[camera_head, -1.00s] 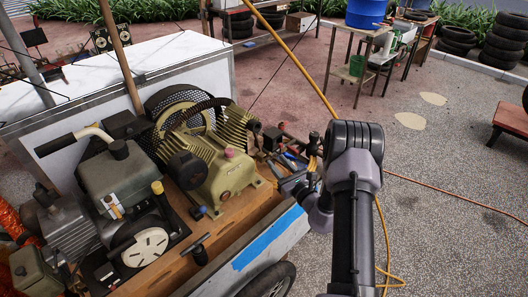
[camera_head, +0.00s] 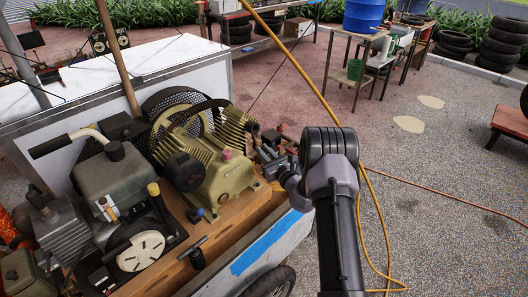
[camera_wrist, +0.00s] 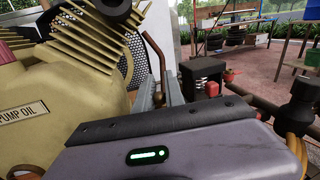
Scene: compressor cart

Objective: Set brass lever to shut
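My gripper (camera_wrist: 158,88) reaches forward beside the olive compressor pump. In the wrist view its two grey fingers stand slightly apart, with a gap between them. A curved copper-brown bar (camera_wrist: 153,47) shows just beyond the gap; I cannot tell whether it is the brass lever or a pipe, and contact is not visible. The brass lever is not clearly identifiable in either view. The pump (camera_head: 222,180) is on the cart, left of my gripper in the head view. In the wrist view its ribbed body (camera_wrist: 60,85) is close on the left.
A black box with a red part (camera_wrist: 205,77) stands beyond the fingers. A dark pipe fitting (camera_wrist: 298,100) is close on the right. The grey engine tank (camera_head: 112,175) and a T-handle (camera_head: 195,252) are on the cart's left. A yellow hose (camera_head: 377,220) hangs behind my arm.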

